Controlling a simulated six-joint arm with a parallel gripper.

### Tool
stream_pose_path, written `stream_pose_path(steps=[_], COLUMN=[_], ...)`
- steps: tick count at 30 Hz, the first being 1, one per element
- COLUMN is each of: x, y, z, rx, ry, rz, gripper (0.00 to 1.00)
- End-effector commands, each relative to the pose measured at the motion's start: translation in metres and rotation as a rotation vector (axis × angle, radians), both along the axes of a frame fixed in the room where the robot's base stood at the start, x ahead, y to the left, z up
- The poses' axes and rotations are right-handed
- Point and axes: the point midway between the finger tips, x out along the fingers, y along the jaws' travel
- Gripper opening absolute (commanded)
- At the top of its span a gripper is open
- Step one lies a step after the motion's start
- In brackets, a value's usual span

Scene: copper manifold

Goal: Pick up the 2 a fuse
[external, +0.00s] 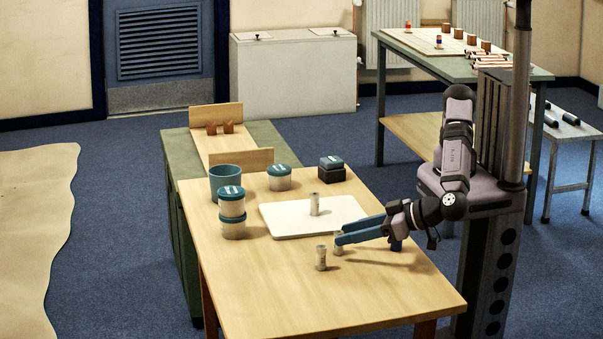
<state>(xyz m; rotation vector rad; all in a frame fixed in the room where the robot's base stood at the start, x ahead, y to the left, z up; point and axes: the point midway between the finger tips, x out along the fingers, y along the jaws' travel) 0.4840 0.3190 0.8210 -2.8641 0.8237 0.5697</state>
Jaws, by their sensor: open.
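Three small pale cylinders that look like fuses stand upright on the wooden table. One fuse (314,204) stands on a white board (290,227). Another fuse (320,259) stands on bare wood in front of the board. A third fuse (338,247) stands just behind and right of it, partly hidden by my gripper's fingers. The markings are too small to tell which one is the 2 A fuse. My gripper (339,234) reaches in from the right, low over the table, with its two blue fingers apart. Its tips are at the third fuse; I cannot tell whether they touch it.
The table's front (300,305) is clear. A green workbench (455,68) stands behind.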

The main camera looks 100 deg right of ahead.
Motion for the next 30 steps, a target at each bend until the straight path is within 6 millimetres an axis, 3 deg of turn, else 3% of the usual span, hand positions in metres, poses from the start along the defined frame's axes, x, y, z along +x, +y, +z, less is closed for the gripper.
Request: stream_pose_path(steps=[19,30], x=[0.021,0.053], y=[-0.014,-0.036], z=[-0.01,-0.026], rx=[-0.002,-0.002], ry=[0.0,0.001], rz=[-0.001,-0.002], gripper=[0.4,0.4])
